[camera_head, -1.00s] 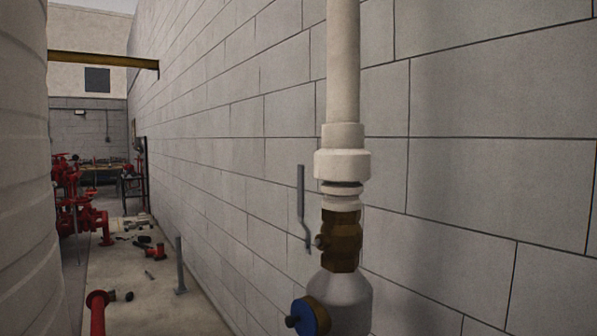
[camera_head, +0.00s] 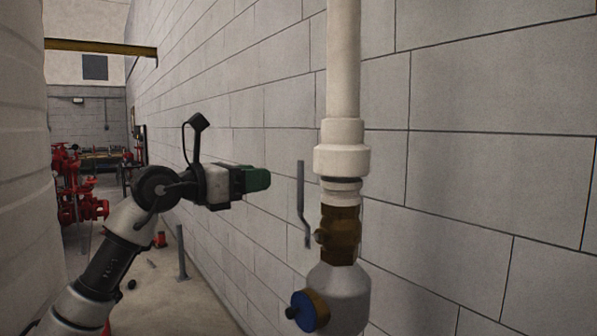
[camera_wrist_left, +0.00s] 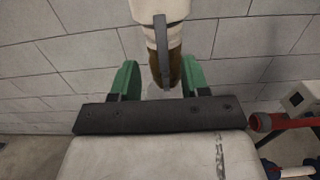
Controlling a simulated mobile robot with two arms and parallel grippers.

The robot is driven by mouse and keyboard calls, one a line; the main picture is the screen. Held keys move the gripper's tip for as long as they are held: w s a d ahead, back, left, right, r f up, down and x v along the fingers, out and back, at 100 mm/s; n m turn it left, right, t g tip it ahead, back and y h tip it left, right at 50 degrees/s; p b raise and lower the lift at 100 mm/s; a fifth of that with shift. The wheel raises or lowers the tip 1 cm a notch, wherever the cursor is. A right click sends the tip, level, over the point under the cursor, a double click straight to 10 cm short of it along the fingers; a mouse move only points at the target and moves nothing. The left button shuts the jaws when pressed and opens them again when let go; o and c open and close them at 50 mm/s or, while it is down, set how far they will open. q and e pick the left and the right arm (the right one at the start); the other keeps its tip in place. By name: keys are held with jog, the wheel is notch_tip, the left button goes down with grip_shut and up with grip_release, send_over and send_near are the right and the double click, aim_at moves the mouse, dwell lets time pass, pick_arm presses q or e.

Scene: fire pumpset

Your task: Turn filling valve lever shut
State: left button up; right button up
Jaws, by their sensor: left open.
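The filling valve lever (camera_head: 301,200) is a grey, slightly bent handle that stands upright beside the brass valve body (camera_head: 340,235) on the white vertical pipe (camera_head: 343,70). My left gripper (camera_head: 262,179) comes in from the left at about the lever's height, with a gap between its green fingers and the lever. In the left wrist view the green fingers (camera_wrist_left: 157,85) are open and apart. The lever (camera_wrist_left: 161,45) shows between them, ahead of the gripper and in front of the brass valve. The right gripper is not in view.
A blue-capped outlet (camera_head: 306,311) sits below the valve. A block wall (camera_head: 480,130) runs behind the pipe. A large pale tank (camera_head: 22,150) stands at the left. Red pump piping (camera_head: 78,190) is farther back. A grey post (camera_head: 181,252) stands on the floor.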

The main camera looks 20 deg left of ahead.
aim_at(299, 173)
pick_arm(q)
jog(key=p+x, duration=0.4)
jog(key=x, duration=0.5)
jog(key=shift+w+d, duration=0.1)
jog(key=shift+d, duration=0.05)
jog(key=shift+w+d, duration=0.4)
jog(key=shift+w, duration=0.15)
jog(key=shift+f, duration=0.1)
jog(key=shift+c, duration=0.4)
grip_shut()
